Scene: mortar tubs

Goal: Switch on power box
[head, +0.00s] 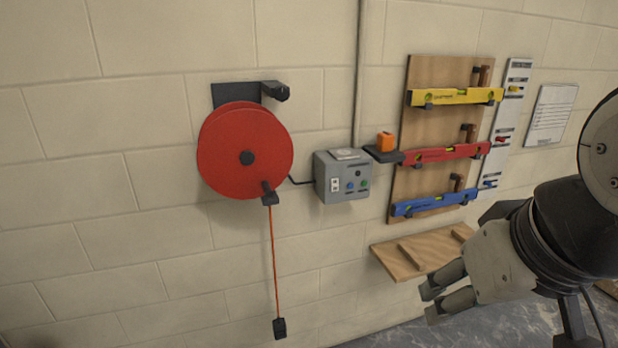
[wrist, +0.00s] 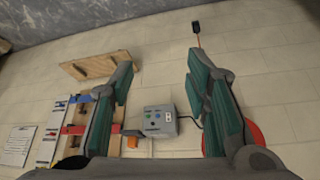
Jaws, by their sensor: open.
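The power box (head: 342,177) is a small grey box fixed to the block wall. Its front has a white switch or socket plate at left, a dark round knob, and blue and green round buttons. In the wrist view the power box (wrist: 160,119) appears upside down, between and beyond my two fingers. My gripper (head: 434,300) is at the lower right in the head view, open and empty, its fingers pointing left. It is below and right of the box, apart from it. In the wrist view my gripper (wrist: 162,85) shows two green-padded fingers spread wide.
A red cable reel (head: 245,150) hangs left of the box, with an orange cord and black plug below. A small shelf with an orange item (head: 384,142) is close at right. A board (head: 437,140) holds yellow, red and blue levels. A wooden ledge (head: 420,253) is below.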

